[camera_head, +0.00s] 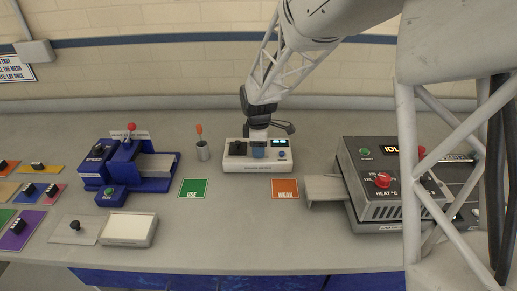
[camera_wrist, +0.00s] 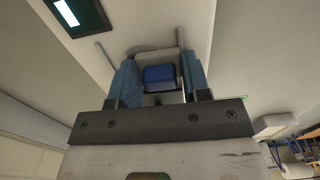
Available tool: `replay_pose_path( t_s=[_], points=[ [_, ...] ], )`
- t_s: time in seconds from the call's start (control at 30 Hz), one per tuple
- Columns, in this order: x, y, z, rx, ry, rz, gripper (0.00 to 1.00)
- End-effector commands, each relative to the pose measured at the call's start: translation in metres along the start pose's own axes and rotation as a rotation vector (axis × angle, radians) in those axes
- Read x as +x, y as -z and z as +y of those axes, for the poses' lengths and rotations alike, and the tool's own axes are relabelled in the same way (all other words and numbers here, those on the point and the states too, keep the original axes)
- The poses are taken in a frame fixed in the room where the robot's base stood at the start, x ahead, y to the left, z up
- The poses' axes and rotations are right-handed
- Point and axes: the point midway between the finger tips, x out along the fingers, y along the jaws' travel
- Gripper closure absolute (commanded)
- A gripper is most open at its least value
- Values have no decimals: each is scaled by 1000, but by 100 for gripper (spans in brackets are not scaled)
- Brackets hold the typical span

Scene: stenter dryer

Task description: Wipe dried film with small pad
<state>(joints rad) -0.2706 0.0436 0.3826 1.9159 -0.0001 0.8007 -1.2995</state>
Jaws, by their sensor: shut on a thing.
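My gripper (camera_head: 258,138) reaches down from above onto a white device (camera_head: 235,160) with a small display, at the back middle of the bench. In the wrist view the gripper (camera_wrist: 160,68) has its two blue fingers on either side of a dark blue block (camera_wrist: 160,78) and is shut on it. A grey part shows just beyond the block. Whether the block touches the device is hidden. I cannot tell which thing, if any, is the dried film or the small pad.
A blue machine (camera_head: 155,165) with a red knob stands left, a grey heater box (camera_head: 385,180) right. A white-topped tray (camera_head: 128,243) is front left. The front middle is clear.

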Motion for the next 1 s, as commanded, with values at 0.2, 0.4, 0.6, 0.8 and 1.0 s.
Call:
replay_pose_path(
  t_s=[0.2, 0.4, 0.6, 0.8, 1.0],
  points=[
    [1, 0, 16, 1, -1, 0, 79],
    [2, 0, 34, 1, -1, 0, 79],
    [-11, 0, 44, 1, -3, 1, 79],
    [-34, 0, 43, 0, -3, 1, 79],
    [-53, 0, 43, 0, -2, 1, 79]
  ],
)
